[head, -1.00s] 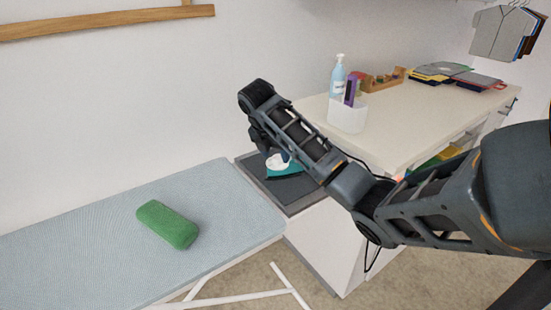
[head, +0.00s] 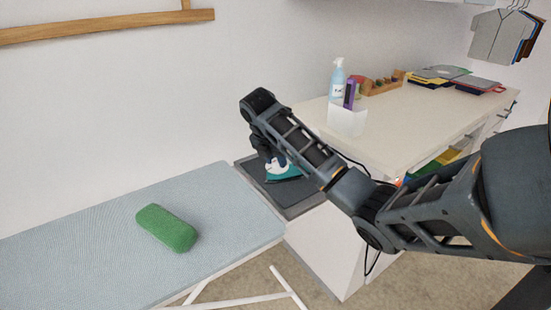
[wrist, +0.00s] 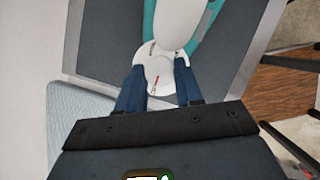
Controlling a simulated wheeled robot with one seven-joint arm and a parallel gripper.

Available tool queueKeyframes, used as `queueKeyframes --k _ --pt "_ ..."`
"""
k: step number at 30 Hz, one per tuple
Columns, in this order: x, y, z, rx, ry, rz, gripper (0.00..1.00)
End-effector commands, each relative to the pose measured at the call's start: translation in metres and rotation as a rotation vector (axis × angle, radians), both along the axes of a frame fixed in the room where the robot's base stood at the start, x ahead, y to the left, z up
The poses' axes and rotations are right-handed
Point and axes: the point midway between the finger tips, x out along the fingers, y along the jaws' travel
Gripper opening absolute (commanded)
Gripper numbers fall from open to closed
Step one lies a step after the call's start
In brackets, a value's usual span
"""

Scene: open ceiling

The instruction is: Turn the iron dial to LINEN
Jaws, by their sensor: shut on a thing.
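The iron (head: 282,170), teal and white, stands on a dark grey pad on the low white cabinet, partly hidden behind my arm. In the wrist view its teal edge (wrist: 214,20) and white handle (wrist: 175,22) show at the top. The white round dial (wrist: 153,75) has a red pointer line on it. My gripper (wrist: 155,82) is over the iron, with its two blue fingers on either side of the dial, shut on it. Any fabric marks on the dial are too small to read. In the head view my gripper (head: 273,158) is mostly hidden.
The grey pad (head: 305,207) has a raised metal rim (wrist: 253,55). An ironing board (head: 70,240) with a green cushion (head: 166,228) is at left. A white bin (head: 346,122) and a spray bottle (head: 337,80) stand on the higher counter (head: 430,120).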

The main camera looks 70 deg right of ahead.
Motion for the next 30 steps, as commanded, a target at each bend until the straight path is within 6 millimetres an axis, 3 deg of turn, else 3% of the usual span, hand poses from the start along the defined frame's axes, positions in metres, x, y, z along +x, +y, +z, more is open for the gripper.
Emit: queueKeyframes --k 14,30 --pt "0.0011 0.0007 0.0034 0.002 0.002 -0.088 0.05" --pt "0.0055 -0.0012 0.0040 0.002 0.004 -0.555 0.05"
